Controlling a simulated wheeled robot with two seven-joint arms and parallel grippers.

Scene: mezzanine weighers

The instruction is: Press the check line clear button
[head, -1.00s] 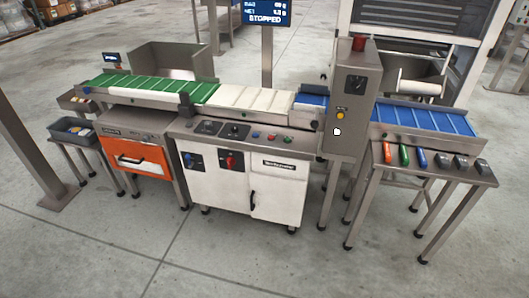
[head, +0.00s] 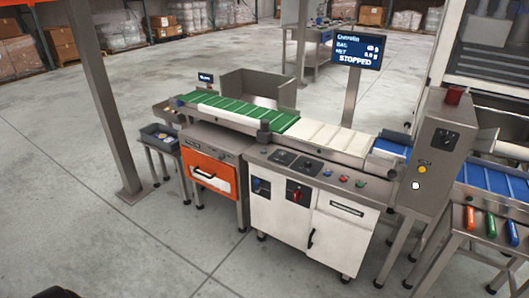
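The check line has a green belt (head: 243,109), a white belt (head: 325,134) and a blue belt (head: 392,148) in a row. On the white cabinet's top panel sit a blue button (head: 327,173), a red button (head: 344,179) and a green button (head: 361,184). The grey upright box (head: 436,150) carries a dark switch (head: 445,139), a yellow button (head: 422,170) and a white button (head: 416,185). Labels are too small to read, so I cannot tell which button is the clear one. Neither gripper is in view.
A screen (head: 357,52) reads STOPPED. A red lamp (head: 454,95) tops the grey box. A steel post (head: 97,95) stands at left. The floor in front (head: 150,250) is clear.

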